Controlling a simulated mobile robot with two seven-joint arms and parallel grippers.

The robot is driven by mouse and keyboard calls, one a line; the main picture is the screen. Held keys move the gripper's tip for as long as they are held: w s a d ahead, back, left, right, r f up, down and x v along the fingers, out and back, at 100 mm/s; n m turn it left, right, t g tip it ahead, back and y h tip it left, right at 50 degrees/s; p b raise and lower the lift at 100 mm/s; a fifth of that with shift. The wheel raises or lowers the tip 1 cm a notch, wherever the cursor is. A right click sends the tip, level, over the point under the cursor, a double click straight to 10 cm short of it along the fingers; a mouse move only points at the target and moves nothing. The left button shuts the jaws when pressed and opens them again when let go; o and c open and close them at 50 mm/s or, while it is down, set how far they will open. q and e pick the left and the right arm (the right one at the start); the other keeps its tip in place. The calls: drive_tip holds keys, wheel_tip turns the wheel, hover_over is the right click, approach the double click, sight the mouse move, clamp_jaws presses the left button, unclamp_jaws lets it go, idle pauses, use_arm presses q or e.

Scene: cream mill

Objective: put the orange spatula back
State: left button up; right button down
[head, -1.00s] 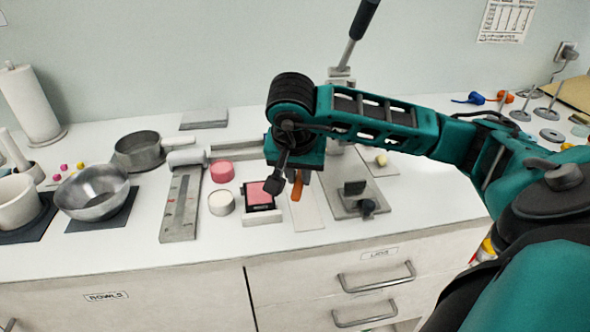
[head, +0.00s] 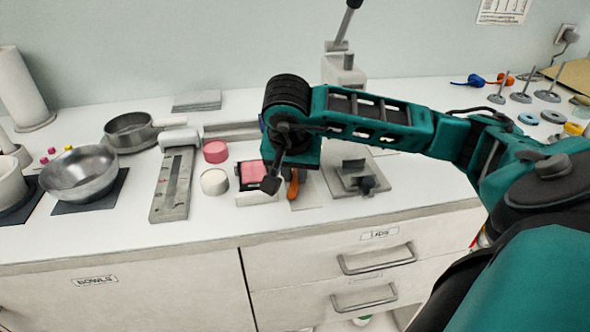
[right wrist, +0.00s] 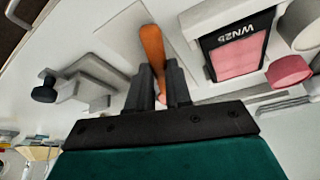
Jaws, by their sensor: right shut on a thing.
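The orange spatula (head: 293,185) shows below my right gripper (head: 288,178) in the head view, with most of it hidden by the gripper and arm. In the right wrist view the orange spatula (right wrist: 152,48) sticks out between the two dark fingers of my right gripper (right wrist: 160,85), which is shut on it. A pale flat plate (right wrist: 120,40) lies on the counter beneath the spatula; it also shows in the head view (head: 308,195). Whether the spatula touches this plate I cannot tell. My left gripper is out of view.
Left of the gripper stand a pink pan in a black case (head: 252,176), a white round tub (head: 214,182) and a pink round tub (head: 215,151). A grey press base (head: 350,182) stands to the right. Metal bowls (head: 80,174) are farther left. The counter's front strip is clear.

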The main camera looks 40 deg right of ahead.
drive_tip(key=c, duration=1)
unclamp_jaws()
drive_tip(key=shift+o, duration=0.2)
drive_tip(key=shift+r, duration=0.15)
drive_tip(key=p+v, duration=0.1)
drive_tip(key=v, duration=0.7)
drive_tip(key=shift+w, duration=0.1)
drive_tip(key=p+v, duration=0.2)
drive_tip(key=v, duration=0.2)
drive_tip(key=shift+s+a+r+p, duration=0.2)
drive_tip(key=shift+r+p, duration=0.1)
drive_tip(key=shift+p, duration=0.05)
